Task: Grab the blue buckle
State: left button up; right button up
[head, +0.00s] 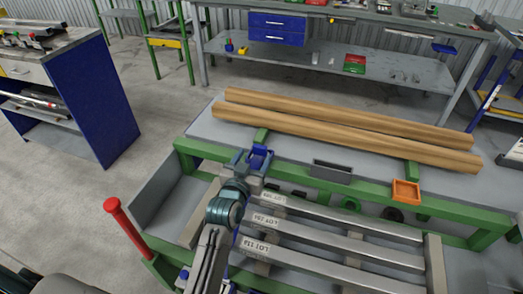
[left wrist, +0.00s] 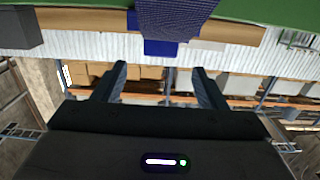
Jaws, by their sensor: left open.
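The blue buckle (head: 259,154) sits at the green front rail (head: 300,184) of the runout table, near the left ends of the wooden beams. In the left wrist view a blue, textured piece of it (left wrist: 172,18) shows at the top, beyond the fingertips. My left gripper (head: 246,162) is right at the buckle in the head view and hides part of it. In the left wrist view the two fingers (left wrist: 161,76) are spread apart with nothing between them. Whether they touch the buckle cannot be told. My right gripper is not in view.
Two wooden beams (head: 345,133) lie behind the rail. A dark grey tray (head: 331,171) and an orange bin (head: 406,191) are to the right along the rail. Labelled metal bars (head: 345,232) lie in front. A red-capped post (head: 113,204) stands at the left.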

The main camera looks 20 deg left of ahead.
aim_at(259, 148)
pick_arm(q)
jog(key=shift+w, duration=0.8)
jog(key=w, duration=0.2)
jog(key=w+p, duration=0.1)
jog(key=w, duration=0.1)
jog(key=shift+w+d+f, duration=0.1)
jog(key=shift+f, duration=0.1)
jog(key=shift+w+f, duration=0.15)
jog(key=shift+w, duration=0.25)
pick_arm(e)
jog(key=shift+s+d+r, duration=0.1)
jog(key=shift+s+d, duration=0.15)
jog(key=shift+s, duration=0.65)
pick_arm(q)
jog(key=shift+s, duration=0.1)
jog(key=shift+c, duration=0.3)
jog(key=c, duration=1.1)
